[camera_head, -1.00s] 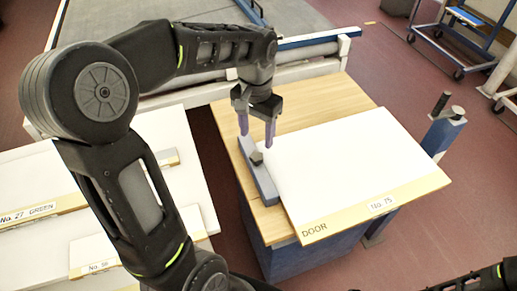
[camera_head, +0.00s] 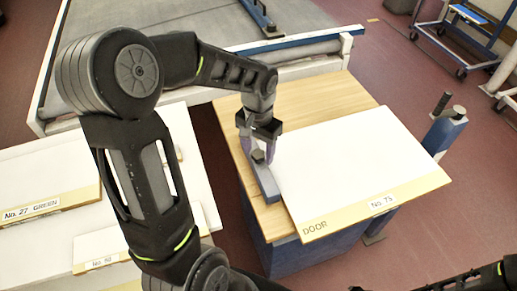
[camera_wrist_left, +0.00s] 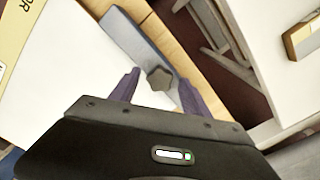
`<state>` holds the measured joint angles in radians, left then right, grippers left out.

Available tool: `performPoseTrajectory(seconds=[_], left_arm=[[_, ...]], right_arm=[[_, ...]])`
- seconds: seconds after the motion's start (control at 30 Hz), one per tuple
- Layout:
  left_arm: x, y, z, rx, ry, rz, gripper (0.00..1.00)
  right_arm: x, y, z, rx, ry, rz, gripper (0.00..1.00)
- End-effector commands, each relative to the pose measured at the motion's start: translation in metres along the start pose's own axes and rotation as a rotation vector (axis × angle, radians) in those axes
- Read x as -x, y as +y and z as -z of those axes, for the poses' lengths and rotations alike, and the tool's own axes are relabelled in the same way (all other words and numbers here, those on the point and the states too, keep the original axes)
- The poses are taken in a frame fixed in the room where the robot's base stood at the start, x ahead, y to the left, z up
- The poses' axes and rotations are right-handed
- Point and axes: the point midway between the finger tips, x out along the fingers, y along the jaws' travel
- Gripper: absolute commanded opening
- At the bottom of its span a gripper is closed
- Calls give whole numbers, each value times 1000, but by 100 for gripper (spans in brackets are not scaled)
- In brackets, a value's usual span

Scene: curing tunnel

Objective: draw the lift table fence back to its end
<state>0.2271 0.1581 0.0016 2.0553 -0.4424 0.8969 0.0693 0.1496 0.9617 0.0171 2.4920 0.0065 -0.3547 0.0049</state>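The fence (camera_head: 266,182), a blue-grey bar with a dark knob (camera_head: 258,156), lies along the panel's left edge. The fence (camera_wrist_left: 135,42) and its knob (camera_wrist_left: 160,78) also show in the left wrist view. My left gripper (camera_head: 257,148) is at the knob, its purple fingers apart. In the wrist view the left gripper (camera_wrist_left: 160,88) has one finger on either side of the knob, with gaps visible. My right gripper is out of view.
At the left, a white surface holds labelled boards (camera_head: 48,207). Behind the lift table is a grey bed with a white and blue frame (camera_head: 300,42). A blue post with a dark handle (camera_head: 445,130) stands at the table's right. A blue trolley (camera_head: 455,40) is farther back.

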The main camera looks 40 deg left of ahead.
Motion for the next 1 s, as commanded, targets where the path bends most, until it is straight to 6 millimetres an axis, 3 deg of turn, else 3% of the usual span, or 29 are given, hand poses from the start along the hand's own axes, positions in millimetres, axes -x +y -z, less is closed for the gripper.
performPoseTrajectory(seconds=[0.63, 1.0], left_arm=[[1, 0, 0, 0, 1, 0, 1], [1, 0, 0, 0, 1, 0, 0]], right_arm=[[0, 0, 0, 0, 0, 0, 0], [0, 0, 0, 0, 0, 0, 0]])
